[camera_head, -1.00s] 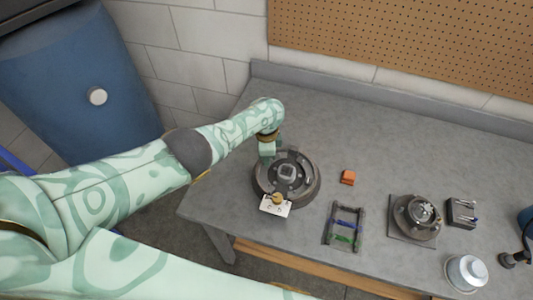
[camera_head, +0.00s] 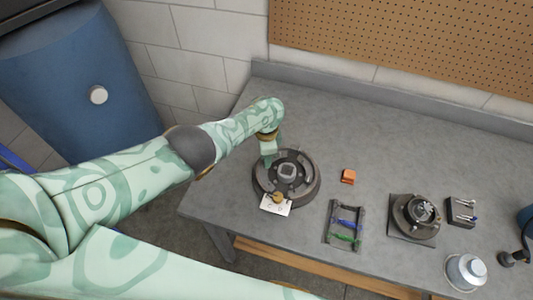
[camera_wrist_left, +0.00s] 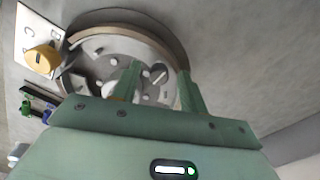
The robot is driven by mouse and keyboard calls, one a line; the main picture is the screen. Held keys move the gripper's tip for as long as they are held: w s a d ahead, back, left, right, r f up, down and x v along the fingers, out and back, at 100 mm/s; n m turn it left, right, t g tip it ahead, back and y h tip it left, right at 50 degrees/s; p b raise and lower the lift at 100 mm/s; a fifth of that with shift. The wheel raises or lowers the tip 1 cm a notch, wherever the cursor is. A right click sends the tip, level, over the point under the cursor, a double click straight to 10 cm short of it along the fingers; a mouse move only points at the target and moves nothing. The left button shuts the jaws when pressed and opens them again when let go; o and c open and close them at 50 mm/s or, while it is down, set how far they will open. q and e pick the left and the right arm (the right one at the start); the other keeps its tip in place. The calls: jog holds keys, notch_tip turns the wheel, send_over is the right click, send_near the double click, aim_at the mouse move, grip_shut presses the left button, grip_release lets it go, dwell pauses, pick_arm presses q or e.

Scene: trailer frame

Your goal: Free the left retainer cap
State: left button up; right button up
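The round brake assembly (camera_head: 312,191) sits at the left end of the bench, with a grey hub in its middle. My left gripper (camera_head: 278,164) points down over its upper left part. In the left wrist view the two green fingers (camera_wrist_left: 160,92) stand apart over the brake plate (camera_wrist_left: 110,24). A small round part with a dark slot (camera_wrist_left: 158,74), possibly the left retainer cap, shows between them. I cannot tell whether the fingers touch it. A pale round piece (camera_wrist_left: 111,90) lies beside the left finger, partly hidden. My right gripper is not in view.
A white lettered card (camera_head: 268,207) with a yellow knob (camera_head: 278,197) is at the brake's front. To the right are an orange block (camera_head: 348,176), a tool rack (camera_head: 331,226), a second hub assembly (camera_head: 420,209) and a metal cup (camera_head: 466,271). The bench behind is clear.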

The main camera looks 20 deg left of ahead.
pick_arm(q)
notch_tip(320, 180, up, 16)
jog(key=p, duration=1.1)
jog(key=shift+r+p, duration=0.15)
jog(key=shift+p, duration=0.25)
